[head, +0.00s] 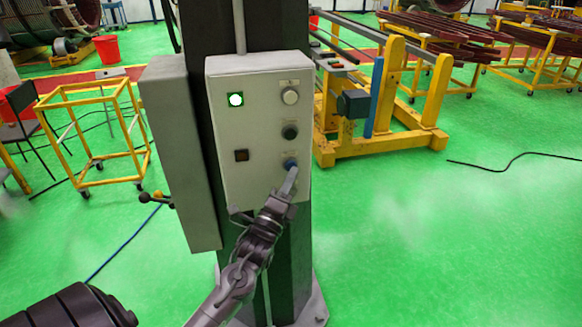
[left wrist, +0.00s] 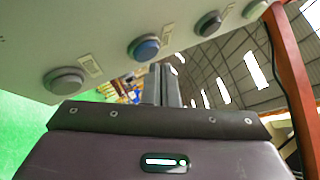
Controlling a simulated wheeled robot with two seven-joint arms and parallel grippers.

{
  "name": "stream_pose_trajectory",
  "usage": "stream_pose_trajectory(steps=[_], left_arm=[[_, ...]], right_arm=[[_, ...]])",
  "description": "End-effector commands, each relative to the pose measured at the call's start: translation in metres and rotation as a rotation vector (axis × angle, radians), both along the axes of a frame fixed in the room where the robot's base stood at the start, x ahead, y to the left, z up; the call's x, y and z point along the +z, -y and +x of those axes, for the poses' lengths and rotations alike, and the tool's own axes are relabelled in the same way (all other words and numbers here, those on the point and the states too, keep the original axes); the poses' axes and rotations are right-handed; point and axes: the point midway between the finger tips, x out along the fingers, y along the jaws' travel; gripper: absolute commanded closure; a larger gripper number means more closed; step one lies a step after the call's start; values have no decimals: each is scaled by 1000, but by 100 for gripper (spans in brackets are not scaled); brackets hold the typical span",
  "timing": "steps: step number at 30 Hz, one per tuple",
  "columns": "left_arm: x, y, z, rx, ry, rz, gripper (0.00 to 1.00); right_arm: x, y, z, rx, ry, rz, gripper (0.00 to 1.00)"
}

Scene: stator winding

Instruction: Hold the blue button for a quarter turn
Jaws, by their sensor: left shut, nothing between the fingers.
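The blue button (head: 290,162) is the lowest one I can make out in the right column of the pale control panel (head: 258,190). It also shows in the left wrist view (left wrist: 145,47), just left of the fingers. My left gripper (head: 291,176) is shut and empty, coming up from below. Its fingertips overlap the lower edge of the blue button in the head view; I cannot tell whether they touch it. The closed fingers also show in the left wrist view (left wrist: 161,84). My right gripper is not in view.
A grey button (left wrist: 64,81) shows in the wrist view. A yellow stand (head: 385,120) is behind right.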

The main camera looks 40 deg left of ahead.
Motion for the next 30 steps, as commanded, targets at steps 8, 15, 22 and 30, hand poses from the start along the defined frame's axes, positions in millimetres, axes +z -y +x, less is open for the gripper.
stream_pose_trajectory(steps=[8, 15, 22, 30], left_arm=[[0, -3, 3, 0, 0, 1, 100], [0, -4, 3, 0, 0, 1, 100], [0, -6, 5, 0, 0, 1, 100], [0, -8, 7, 0, 0, 1, 100]], right_arm=[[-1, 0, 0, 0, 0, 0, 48], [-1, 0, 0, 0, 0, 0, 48], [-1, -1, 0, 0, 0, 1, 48], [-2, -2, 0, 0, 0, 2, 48]])
